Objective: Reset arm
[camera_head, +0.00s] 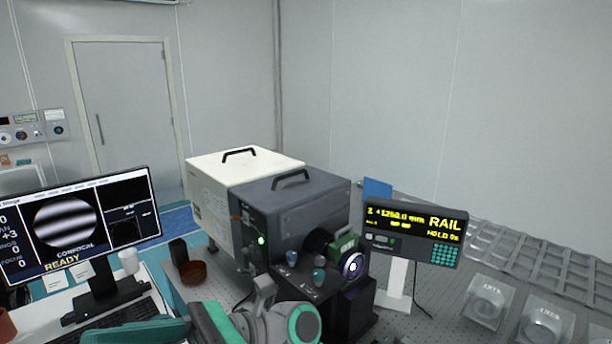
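My arm (265,318) shows at the bottom middle of the head view, in grey and green. Its links are close in front of the optical table (225,292). My gripper is not visible in this view, so I cannot see whether it holds anything.
A white box (222,182) and a dark grey instrument (290,222) stand behind my arm. A RAIL display (412,236) is to the right, with clear trays (545,250) beyond. A monitor (80,225) reading READY, a brown bowl (193,273) and a white cup (129,262) are at left.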

